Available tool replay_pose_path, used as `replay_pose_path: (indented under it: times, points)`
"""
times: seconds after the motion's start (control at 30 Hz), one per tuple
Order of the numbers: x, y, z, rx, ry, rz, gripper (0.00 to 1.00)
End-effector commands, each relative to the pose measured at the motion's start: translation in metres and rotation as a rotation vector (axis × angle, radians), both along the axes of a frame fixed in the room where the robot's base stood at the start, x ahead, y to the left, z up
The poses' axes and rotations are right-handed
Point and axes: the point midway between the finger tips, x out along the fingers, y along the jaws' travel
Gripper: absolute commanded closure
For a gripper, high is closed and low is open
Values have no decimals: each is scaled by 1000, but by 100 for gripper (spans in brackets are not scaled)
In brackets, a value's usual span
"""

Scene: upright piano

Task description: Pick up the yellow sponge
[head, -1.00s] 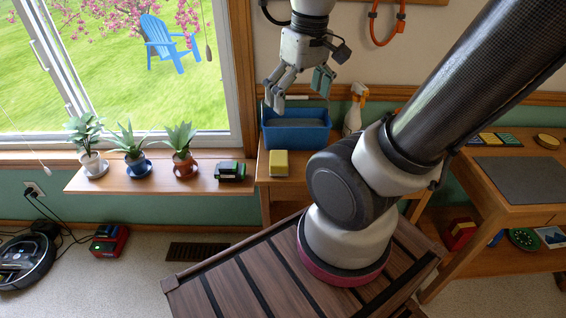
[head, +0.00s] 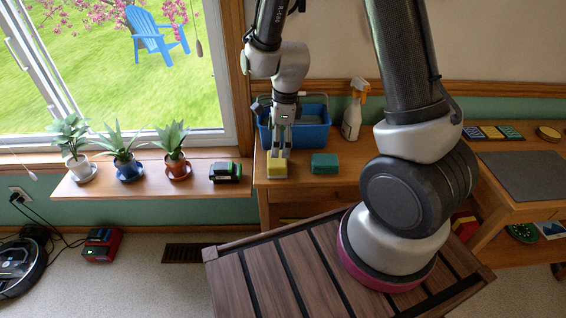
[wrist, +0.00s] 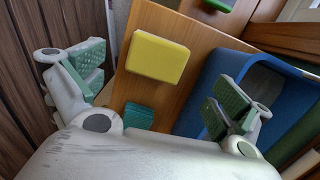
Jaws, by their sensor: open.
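The yellow sponge (head: 278,166) lies flat on the small wooden table, near its front left. In the wrist view the yellow sponge (wrist: 158,57) is in full sight, up and ahead of the space between my fingers. My gripper (head: 281,147) points down over the sponge's back edge in the head view. In the wrist view my gripper (wrist: 160,90) is open and empty, its green-padded fingers wide apart. Whether a fingertip touches the sponge I cannot tell.
A teal sponge (head: 325,163) lies right of the yellow one. A blue tub (head: 312,134) stands close behind, beside the right finger in the wrist view. A spray bottle (head: 353,112) stands at the back. Potted plants (head: 174,155) and a dark green-trimmed block (head: 226,172) sit on the sill at left.

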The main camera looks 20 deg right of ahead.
Motion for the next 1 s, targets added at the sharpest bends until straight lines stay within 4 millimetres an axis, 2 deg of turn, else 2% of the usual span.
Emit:
replay_pose_path:
  times: [0.17, 0.6, 0.9, 1.0]
  points:
    - [0, 1, -11, 2, 8, -53, 0]
    - [-2, 5, -72, 0, 8, -49, 0]
    - [-1, 6, -78, 2, 6, -49, 0]
    - [-1, 6, -78, 2, 6, -49, 16]
